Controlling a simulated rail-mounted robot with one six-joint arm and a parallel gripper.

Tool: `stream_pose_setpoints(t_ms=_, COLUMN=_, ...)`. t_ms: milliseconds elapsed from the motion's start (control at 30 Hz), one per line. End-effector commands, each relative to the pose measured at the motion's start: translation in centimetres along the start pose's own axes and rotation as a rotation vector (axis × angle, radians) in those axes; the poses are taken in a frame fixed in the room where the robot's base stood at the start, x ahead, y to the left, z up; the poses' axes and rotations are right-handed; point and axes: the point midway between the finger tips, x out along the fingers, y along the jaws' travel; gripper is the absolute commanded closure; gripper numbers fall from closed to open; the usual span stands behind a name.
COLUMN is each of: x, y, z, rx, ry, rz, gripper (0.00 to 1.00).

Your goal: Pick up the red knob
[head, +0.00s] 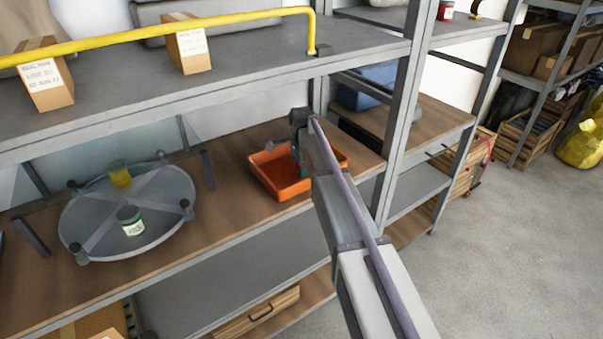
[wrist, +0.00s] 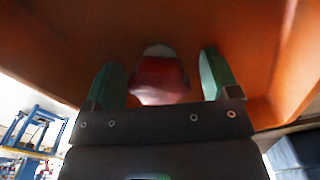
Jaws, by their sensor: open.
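The red knob (wrist: 160,82) shows in the wrist view, dark red with a pale grey top end, inside the orange tray (wrist: 268,70). My gripper (wrist: 160,66) is open, with one green finger on each side of the knob. Gaps show between the knob and both fingers. In the head view my gripper (head: 297,157) reaches down into the orange tray (head: 282,190) on the wooden shelf. The knob cannot be made out there; my arm and gripper cover part of the tray.
A grey upper shelf (head: 250,68) with a yellow rail (head: 180,27) overhangs behind. A shelf post (head: 400,125) stands close right of my arm.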

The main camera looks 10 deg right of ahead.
Motion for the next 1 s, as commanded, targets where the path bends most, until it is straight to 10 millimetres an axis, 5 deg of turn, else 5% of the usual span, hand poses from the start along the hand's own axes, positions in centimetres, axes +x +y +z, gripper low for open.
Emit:
stream_pose_setpoints(t_ms=67, x=-0.2, y=0.0, z=0.0, rx=0.0, ry=0.0, rz=0.0, gripper=0.19)
stream_pose_setpoints(t_ms=633, x=-0.2, y=0.0, z=0.0, rx=0.0, ry=0.0, rz=0.0, gripper=0.73)
stream_pose_setpoints(t_ms=1000, x=-1.8, y=0.0, z=0.0, rx=0.0, ry=0.0, rz=0.0, gripper=0.74)
